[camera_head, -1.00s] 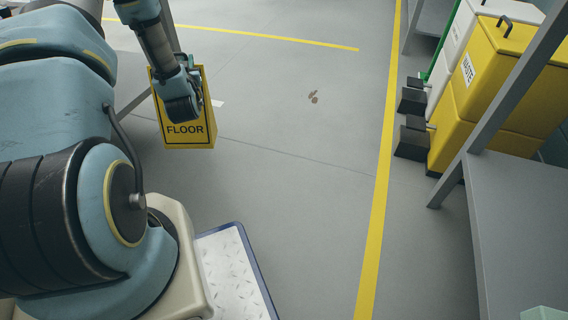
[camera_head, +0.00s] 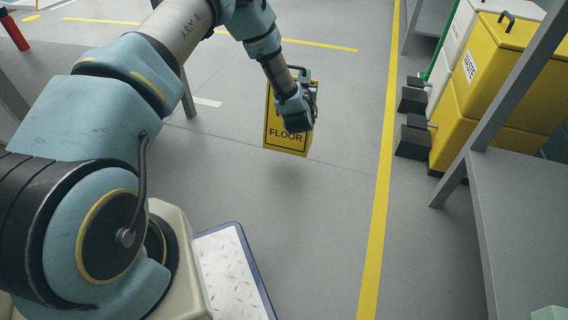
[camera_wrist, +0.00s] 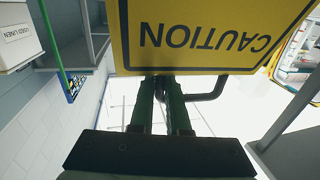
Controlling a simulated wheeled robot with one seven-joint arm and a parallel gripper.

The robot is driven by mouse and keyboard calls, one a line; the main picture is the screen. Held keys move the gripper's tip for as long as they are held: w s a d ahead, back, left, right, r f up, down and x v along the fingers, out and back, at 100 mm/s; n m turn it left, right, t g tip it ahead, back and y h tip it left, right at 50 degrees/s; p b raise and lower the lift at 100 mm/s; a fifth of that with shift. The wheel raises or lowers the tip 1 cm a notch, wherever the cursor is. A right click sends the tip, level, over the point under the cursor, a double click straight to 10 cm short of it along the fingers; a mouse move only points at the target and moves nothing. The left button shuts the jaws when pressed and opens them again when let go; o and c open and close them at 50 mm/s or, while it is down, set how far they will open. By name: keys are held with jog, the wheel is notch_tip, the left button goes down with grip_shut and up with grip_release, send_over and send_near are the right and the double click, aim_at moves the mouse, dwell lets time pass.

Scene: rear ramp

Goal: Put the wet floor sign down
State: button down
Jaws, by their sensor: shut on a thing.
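The yellow wet floor sign (camera_head: 287,141) hangs from my gripper (camera_head: 306,88) near the middle of the head view. It is upright, with "FLOOR" facing the camera, and its shadow lies on the floor below it, so it appears held above the floor. My gripper covers its upper part. In the wrist view the sign (camera_wrist: 205,40) fills the top with "CAUTION" upside down. The two fingers of my gripper (camera_wrist: 163,85) are shut at its edge, beside a dark curved handle (camera_wrist: 208,96). The exact contact is partly hidden.
Yellow (camera_head: 500,80) and white (camera_head: 462,40) waste bins with dark pedals stand at the right. A grey shelf or table (camera_head: 520,220) is at the lower right. A yellow line (camera_head: 380,190) runs along the floor left of them. The grey floor (camera_head: 320,220) below the sign is clear.

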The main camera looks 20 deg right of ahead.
jog(key=shift+s+d+f, duration=0.3)
jog(key=shift+s+d, duration=0.05)
jog(key=shift+d, duration=0.25)
notch_tip(320, 180, down, 10)
jog(key=b, duration=0.4)
jog(key=shift+r, duration=0.15)
jog(key=shift+b, duration=0.3)
jog(key=c, duration=0.9)
grip_release()
